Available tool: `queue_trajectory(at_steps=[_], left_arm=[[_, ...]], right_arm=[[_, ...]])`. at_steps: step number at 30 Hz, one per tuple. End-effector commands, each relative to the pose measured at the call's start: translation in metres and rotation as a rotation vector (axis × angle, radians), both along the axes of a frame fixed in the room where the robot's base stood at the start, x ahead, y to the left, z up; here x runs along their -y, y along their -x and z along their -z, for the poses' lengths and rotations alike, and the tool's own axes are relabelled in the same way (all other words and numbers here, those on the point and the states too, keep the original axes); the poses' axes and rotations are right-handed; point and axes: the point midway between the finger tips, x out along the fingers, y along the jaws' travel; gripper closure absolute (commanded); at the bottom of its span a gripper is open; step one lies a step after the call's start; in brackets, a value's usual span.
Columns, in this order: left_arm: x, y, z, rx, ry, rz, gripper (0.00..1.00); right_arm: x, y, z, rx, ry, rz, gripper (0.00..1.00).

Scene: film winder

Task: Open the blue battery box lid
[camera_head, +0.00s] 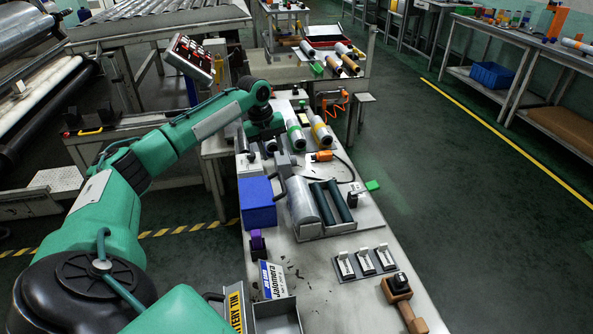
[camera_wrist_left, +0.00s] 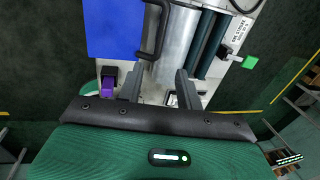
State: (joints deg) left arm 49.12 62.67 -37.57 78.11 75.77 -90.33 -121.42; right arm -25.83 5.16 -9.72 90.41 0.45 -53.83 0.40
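A plain blue box (camera_head: 257,203) stands upright on the left edge of the bench in the head view. Its upper part also shows in the wrist view (camera_wrist_left: 115,28), at upper left. I see no gap that shows an open lid. My left gripper (camera_wrist_left: 158,76) is open and empty, with its two fingers apart. In the wrist view it is to the lower right of the blue box and does not touch it. A dark curved handle (camera_wrist_left: 154,30) is in front of its fingers. My right gripper is not in view.
A silver roller unit (camera_head: 302,202) with dark rollers is right of the box. A purple item (camera_head: 257,244) is in front of it. The floor at right is free.

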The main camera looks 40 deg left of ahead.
Motion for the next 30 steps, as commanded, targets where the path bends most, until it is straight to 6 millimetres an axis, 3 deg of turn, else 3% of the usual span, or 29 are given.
queue_trajectory(at_steps=[3,7,21,30], left_arm=[[-0.003,0.001,-0.004,0.002,0.000,0.011,0.64],[-0.001,-0.001,0.009,0.001,0.002,0.013,0.64],[0.011,-0.015,0.101,0.002,0.001,0.012,0.64],[0.015,-0.020,0.129,0.004,0.000,0.011,0.64]], right_arm=[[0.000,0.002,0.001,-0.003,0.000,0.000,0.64],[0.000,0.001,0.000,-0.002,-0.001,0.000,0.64],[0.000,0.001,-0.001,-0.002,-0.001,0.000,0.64],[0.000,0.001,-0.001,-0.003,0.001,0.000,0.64]])
